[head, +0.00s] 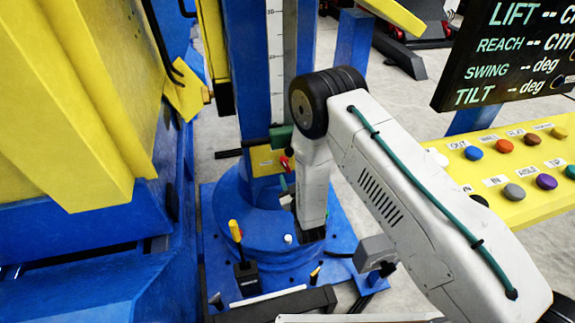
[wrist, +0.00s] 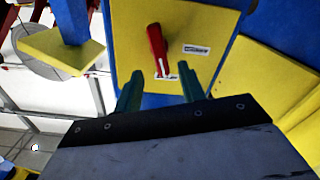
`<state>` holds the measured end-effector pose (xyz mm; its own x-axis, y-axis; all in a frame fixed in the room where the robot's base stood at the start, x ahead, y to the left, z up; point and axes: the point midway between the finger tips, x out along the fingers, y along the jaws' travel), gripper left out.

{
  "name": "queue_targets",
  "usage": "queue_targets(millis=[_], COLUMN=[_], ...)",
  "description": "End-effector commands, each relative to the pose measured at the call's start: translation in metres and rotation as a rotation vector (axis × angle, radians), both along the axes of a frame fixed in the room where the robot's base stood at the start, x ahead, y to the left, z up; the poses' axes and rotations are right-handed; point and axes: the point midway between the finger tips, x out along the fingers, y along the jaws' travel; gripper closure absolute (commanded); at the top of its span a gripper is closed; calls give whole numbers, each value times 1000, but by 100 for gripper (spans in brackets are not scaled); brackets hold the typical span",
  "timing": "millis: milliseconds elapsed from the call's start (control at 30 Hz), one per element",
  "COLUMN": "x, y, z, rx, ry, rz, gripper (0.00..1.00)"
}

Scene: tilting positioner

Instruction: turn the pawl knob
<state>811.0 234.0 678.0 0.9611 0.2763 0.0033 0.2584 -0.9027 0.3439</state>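The red pawl knob (wrist: 156,44) is a bar-shaped handle with a white line at its lower end. It stands out from a yellow plate (wrist: 190,25), nearly upright in the wrist view and leaning slightly. I take it to be the pawl knob; the labels are too small to read. My gripper (wrist: 161,88) has two green fingers spread apart, with nothing between them. The knob lies just beyond the fingertips, roughly centred. In the head view the red knob (head: 284,162) shows small beside my arm, in front of the yellow plate (head: 265,160).
A blue column with a scale (head: 275,60) rises behind the plate. A yellow button panel (head: 520,165) and a dark display (head: 510,55) stand at right. A large yellow and blue body (head: 75,110) fills the left. A yellow-topped lever (head: 235,231) stands low at the front.

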Motion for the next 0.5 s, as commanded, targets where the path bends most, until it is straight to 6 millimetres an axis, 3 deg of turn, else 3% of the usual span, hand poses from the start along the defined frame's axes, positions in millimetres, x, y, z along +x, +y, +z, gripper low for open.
queue_targets(millis=[300, 500], x=[48, 64], y=[14, 18], z=[0, 0], rx=[1, 0], ry=[0, 3], rz=[-1, 0], gripper=[60, 60])
